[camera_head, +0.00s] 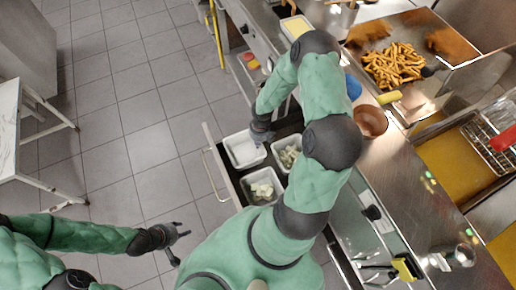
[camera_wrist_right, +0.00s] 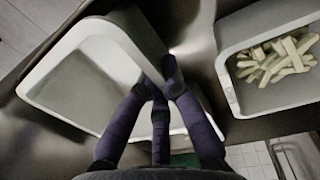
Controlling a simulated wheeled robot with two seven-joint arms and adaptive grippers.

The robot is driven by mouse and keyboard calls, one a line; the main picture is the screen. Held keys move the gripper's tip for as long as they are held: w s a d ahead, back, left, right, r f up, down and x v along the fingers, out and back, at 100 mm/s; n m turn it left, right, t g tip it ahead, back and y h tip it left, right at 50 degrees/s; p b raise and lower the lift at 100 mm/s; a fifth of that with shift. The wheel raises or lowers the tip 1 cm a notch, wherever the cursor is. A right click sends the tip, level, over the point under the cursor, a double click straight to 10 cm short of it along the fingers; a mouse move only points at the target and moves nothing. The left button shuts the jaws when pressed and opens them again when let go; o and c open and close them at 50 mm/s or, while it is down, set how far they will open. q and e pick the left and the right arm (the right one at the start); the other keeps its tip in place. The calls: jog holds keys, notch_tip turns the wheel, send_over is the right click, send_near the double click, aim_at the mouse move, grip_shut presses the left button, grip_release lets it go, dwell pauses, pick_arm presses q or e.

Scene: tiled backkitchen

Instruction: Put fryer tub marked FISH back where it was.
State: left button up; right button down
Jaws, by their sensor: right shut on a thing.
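An empty white tub (camera_head: 243,150) is at the far left corner of an open drawer. It also shows in the right wrist view (camera_wrist_right: 70,85). No FISH mark can be read on it. My right gripper (camera_head: 259,140) is shut on the tub's right-hand wall; its fingers show close up in the wrist view (camera_wrist_right: 165,80). Whether the tub rests on the drawer floor or hangs just above it, I cannot tell. My left gripper (camera_head: 177,243) is empty, with its fingers apart, over the floor well away from the drawer.
The drawer (camera_head: 222,168) also holds a tub of pale cut sticks (camera_head: 286,146) and a tub of whitish pieces (camera_head: 262,200). The steel counter (camera_head: 400,205) lies to the right, with a fries tray (camera_head: 395,65) and fryers. A white table (camera_head: 10,115) stands left; the tiled floor between is clear.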

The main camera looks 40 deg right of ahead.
jog(key=shift+f+b, duration=1)
jog(key=shift+f, duration=0.9)
jog(key=shift+f, duration=0.2)
jog(key=c, duration=1.4)
grip_release()
jog(key=r+p, duration=0.2)
jog(key=r, duration=0.2)
jog(key=r+p, duration=0.2)
jog(key=r, duration=0.2)
jog(key=r+p, duration=0.3)
jog(key=r, duration=0.1)
jog(key=shift+s+d+r, duration=0.1)
jog(key=shift+d+r, duration=0.1)
jog(key=shift+d, duration=0.2)
